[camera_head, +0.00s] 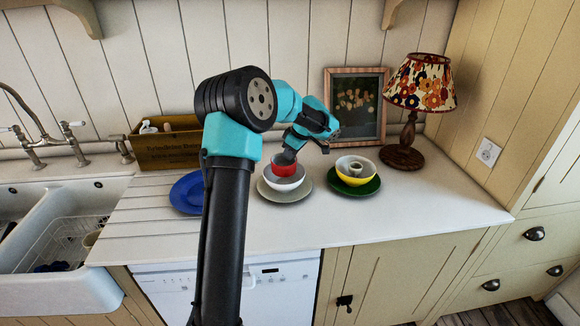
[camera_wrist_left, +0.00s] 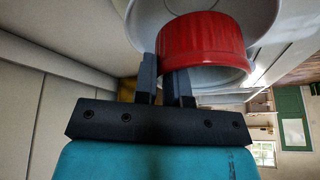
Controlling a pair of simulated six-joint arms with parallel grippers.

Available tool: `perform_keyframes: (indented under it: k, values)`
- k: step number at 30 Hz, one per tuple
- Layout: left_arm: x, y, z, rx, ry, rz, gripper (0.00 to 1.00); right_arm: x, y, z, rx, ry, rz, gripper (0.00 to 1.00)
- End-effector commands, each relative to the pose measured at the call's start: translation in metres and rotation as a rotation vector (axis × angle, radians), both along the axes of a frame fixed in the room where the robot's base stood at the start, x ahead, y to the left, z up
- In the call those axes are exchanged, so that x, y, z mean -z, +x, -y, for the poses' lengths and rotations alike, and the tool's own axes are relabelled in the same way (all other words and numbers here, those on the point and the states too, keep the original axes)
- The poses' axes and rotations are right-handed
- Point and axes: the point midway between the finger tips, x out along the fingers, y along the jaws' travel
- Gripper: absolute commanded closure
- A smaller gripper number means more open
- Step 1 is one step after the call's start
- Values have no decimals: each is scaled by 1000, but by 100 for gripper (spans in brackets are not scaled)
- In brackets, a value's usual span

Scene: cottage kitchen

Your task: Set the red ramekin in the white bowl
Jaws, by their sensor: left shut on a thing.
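The red ramekin (camera_head: 284,169) is at the mouth of the white bowl (camera_head: 287,184), which stands on a pale plate (camera_head: 268,196) on the worktop. My left gripper (camera_head: 288,155) is shut on the ramekin's wall from above. In the left wrist view the gripper's fingers (camera_wrist_left: 175,85) pinch the near side of the ramekin (camera_wrist_left: 203,42), with the white bowl (camera_wrist_left: 262,18) around and behind it. I cannot tell whether the ramekin touches the bowl's bottom. My right gripper is not in view.
A yellow bowl (camera_head: 356,179) with a small white dish in it stands on a green plate (camera_head: 368,188) to the right. A blue plate (camera_head: 187,193) lies to the left. A wooden box (camera_head: 165,150), a picture frame (camera_head: 352,84) and a lamp (camera_head: 407,155) stand behind. The right worktop is clear.

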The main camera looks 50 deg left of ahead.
Motion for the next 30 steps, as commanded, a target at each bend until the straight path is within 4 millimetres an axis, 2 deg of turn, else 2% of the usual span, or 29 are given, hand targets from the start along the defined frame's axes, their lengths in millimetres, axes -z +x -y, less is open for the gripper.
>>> perform_keyframes:
  k: [5,13,30]
  values:
    - [10,0,0,-1,-1,-2,100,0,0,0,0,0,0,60]
    - [46,0,0,0,0,-1,100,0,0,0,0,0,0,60]
    - [55,0,0,-1,0,0,100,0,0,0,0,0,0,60]
